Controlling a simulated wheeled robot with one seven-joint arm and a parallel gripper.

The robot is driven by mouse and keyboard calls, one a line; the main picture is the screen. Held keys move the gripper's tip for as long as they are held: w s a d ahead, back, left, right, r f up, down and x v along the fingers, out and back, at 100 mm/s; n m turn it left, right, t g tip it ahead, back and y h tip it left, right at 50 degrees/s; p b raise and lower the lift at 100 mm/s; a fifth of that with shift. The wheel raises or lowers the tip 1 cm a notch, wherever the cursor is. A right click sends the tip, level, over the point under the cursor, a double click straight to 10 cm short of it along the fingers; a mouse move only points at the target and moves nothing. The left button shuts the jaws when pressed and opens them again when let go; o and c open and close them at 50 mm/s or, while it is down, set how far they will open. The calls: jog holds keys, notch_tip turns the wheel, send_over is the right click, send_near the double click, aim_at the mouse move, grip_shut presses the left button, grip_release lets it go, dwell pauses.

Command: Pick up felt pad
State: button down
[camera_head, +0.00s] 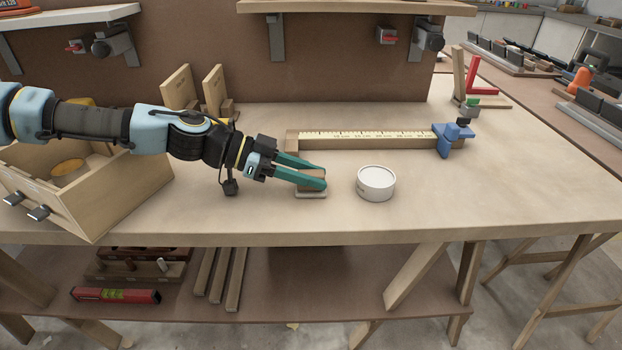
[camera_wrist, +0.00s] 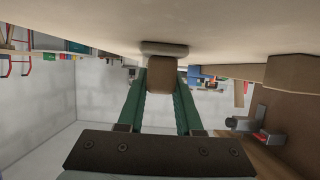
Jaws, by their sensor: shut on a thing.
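A small brown piece (camera_head: 313,174) sits between the green fingers of my gripper (camera_head: 316,179); it is the likely felt pad, though its material is hard to tell. In the wrist view the brown piece (camera_wrist: 166,76) is between both fingertips of my gripper (camera_wrist: 163,84), which are shut on it. I cannot tell whether the brown piece still touches the slab. The fingers partly hide the brown piece.
A round white tin (camera_head: 376,184) stands close to the right of my gripper. A wooden bar with a measuring scale (camera_head: 366,141) and a blue clamp (camera_head: 451,140) lie behind. An open wooden box (camera_head: 104,204) is at the left. The bench top (camera_head: 520,187) is clear at the right.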

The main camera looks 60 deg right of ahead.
aim_at(311, 172)
jog(key=shift+r, duration=0.15)
notch_tip(311, 172, up, 3)
jog(key=shift+r+p, duration=0.2)
jog(key=shift+p, duration=0.9)
jog(key=s+a+r+p, duration=0.1)
jog(key=s+a+p, duration=0.4)
jog(key=s+a, duration=0.3)
jog(key=a, duration=0.3)
jog(key=shift+s+a, duration=0.2)
jog(key=shift+a, duration=0.15)
jog(key=p, duration=0.5)
jog(key=shift+s+a+r+h, duration=0.1)
jog(key=shift+a+r+h, duration=0.05)
jog(key=shift+h, duration=0.15)
jog(key=shift+s+a+f+p, duration=0.35)
jog(key=shift+s+a+p, duration=0.25)
jog(key=shift+p, duration=1.2)
jog(key=shift+s+a+f+p, duration=0.4)
jog(key=shift+a+p, duration=0.25)
jog(key=shift+p, duration=1.15)
